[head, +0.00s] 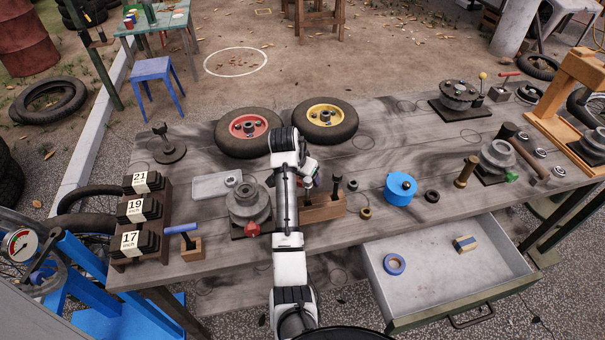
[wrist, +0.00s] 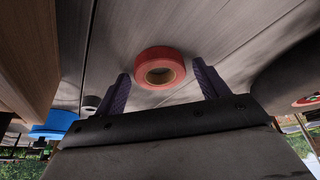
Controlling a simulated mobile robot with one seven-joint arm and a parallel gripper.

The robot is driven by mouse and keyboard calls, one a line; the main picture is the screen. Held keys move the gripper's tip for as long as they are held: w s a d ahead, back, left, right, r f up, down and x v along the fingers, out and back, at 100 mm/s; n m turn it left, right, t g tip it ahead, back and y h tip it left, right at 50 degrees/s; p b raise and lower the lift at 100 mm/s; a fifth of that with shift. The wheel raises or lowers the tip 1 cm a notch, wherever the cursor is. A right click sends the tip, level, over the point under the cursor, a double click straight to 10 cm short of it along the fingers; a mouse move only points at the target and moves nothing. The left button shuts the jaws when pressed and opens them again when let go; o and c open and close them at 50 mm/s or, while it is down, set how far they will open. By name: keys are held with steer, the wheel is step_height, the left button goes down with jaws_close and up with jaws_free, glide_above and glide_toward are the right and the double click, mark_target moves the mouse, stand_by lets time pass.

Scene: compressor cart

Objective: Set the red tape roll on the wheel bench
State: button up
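The red tape roll (wrist: 160,68) shows in the wrist view, lying flat on the grey wooden planks of the wheel bench (wrist: 120,40). My gripper (wrist: 161,72) is open, with one dark purple finger on each side of the roll and a visible gap to each. Nothing is held. In the head view my gripper (head: 308,182) is low over the middle of the wheel bench (head: 400,140), in front of the two wheels. The red roll cannot be made out there; my arm and gripper hide that spot.
A wooden block with dark tools (head: 322,208) stands close to my gripper. A grey vise (head: 248,205) is to the left, a blue round container (head: 399,189) to the right. The open drawer (head: 440,290) holds a blue tape roll (head: 394,264) and a small block (head: 465,243).

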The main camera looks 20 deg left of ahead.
steer(key=p+v, duration=0.1)
steer(key=v, duration=1.1)
steer(key=shift+r+p, duration=0.25)
steer(key=shift+p, duration=0.05)
steer(key=shift+w+a, duration=0.1)
steer(key=shift+w, duration=0.05)
